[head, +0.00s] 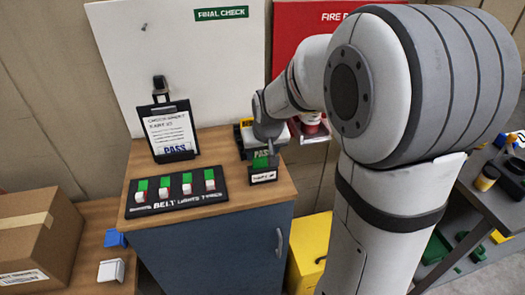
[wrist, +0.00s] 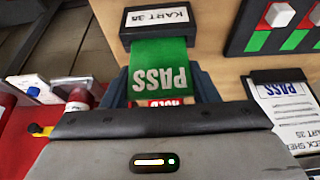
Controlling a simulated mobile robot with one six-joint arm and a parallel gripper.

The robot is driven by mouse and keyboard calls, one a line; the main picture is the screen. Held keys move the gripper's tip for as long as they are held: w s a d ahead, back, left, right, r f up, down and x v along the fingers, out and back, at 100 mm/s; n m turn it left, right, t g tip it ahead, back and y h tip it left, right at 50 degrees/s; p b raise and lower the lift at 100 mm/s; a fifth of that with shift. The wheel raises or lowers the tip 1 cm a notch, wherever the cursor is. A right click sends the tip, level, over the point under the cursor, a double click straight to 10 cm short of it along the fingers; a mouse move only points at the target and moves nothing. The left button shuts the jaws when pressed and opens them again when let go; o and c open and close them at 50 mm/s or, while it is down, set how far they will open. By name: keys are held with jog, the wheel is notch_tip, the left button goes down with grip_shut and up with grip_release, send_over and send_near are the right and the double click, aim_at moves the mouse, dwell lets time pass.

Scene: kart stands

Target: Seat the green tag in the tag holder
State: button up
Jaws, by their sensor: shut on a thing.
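The green tag (wrist: 158,72), with PASS in white, is between the fingers of my gripper (wrist: 163,92) in the wrist view. My gripper is shut on it. The tag holder (wrist: 160,24) is a black block labelled KART 35, and the tag's far edge meets it. I cannot tell whether that edge is inside the slot or only against it. In the head view, the green tag (head: 260,162) shows just above the holder (head: 263,176) near the counter's right front, with my gripper (head: 263,150) over it. A red strip reading HOLD (wrist: 165,102) shows below the tag, partly hidden.
A black panel (head: 160,208) with several white-and-green switches lies left of the holder. A clipboard (head: 172,135) stands behind it. The blue cabinet's wooden top (head: 222,150) has free room between clipboard and holder.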

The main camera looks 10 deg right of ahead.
aim_at(263, 152)
jog(key=shift+f+b, duration=0.75)
jog(key=shift+f, duration=0.15)
jog(key=o, duration=1.1)
jog(key=shift+r, duration=0.1)
jog(key=shift+v, duration=3.9)
jog(key=s+f+g, duration=0.2)
jog(key=s+f, duration=0.1)
jog(key=s, duration=1.6)
jog(key=shift+d, duration=0.25)
